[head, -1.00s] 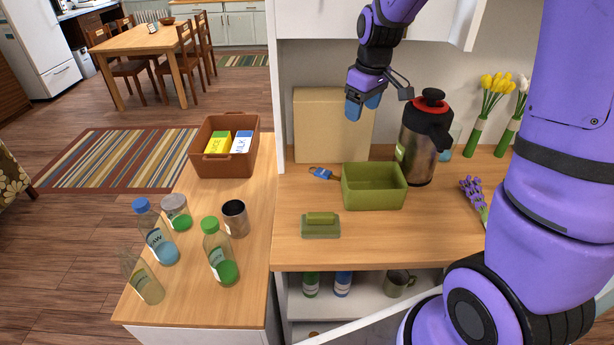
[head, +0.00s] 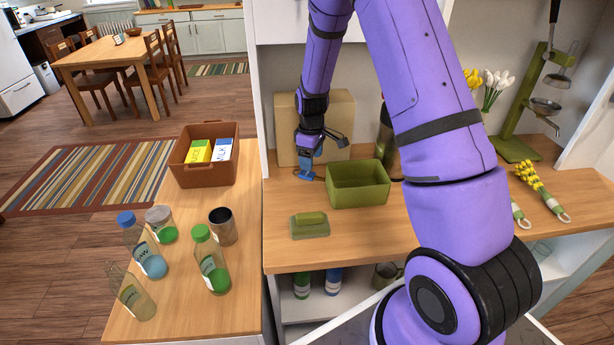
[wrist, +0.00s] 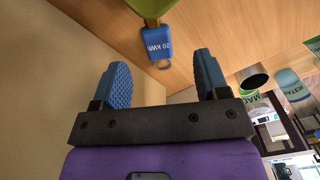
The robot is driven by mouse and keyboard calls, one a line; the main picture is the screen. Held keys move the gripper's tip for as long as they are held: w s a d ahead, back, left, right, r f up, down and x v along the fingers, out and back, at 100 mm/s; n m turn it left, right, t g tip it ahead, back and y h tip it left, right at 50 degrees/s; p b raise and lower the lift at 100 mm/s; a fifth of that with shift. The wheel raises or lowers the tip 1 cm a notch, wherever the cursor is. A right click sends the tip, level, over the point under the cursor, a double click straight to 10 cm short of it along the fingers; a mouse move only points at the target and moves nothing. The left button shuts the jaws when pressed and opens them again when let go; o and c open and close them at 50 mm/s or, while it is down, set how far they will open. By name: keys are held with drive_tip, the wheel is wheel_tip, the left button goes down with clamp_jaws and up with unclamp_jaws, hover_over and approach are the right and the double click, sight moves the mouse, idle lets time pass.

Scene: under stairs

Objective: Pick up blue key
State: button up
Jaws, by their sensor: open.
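The blue key (wrist: 157,42) has a flat blue tag with white lettering and a small metal ring. It lies on the wooden counter, close beside the green bin (head: 345,196). The bin's green edge (wrist: 148,7) also shows at the top of the wrist view. My gripper (wrist: 161,64) is open and empty. In the head view my gripper (head: 308,165) is low over the counter left of the bin, partly covering the key.
A cardboard-coloured box (head: 337,125) stands behind my gripper. A green stamp-like block (head: 310,228) lies in front on the counter. A dark flask (head: 386,135) behind the bin is partly hidden by my arm. Bottles and a brown crate (head: 206,179) stand on the left counter.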

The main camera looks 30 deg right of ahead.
sight(311, 175)
drive_tip(key=shift+w+d+f, duration=0.1)
drive_tip(key=shift+f, duration=1.4)
drive_tip(key=shift+w+d+f, duration=0.1)
drive_tip(key=shift+f, duration=1.4)
drive_tip(key=shift+s, duration=0.1)
drive_tip(key=c, duration=1.1)
drive_tip(key=shift+a+r, duration=0.15)
drive_tip(key=shift+r, duration=0.25)
wheel_tip(311, 175, up, 6)
drive_tip(key=shift+r, duration=0.1)
drive_tip(key=s+a, duration=0.3)
drive_tip(key=a, duration=0.2)
drive_tip(key=s+a, duration=0.3)
drive_tip(key=a, duration=0.3)
drive_tip(key=s+a, duration=0.3)
drive_tip(key=a, duration=0.3)
drive_tip(key=shift+s+a, duration=0.15)
drive_tip(key=shift+a, duration=0.05)
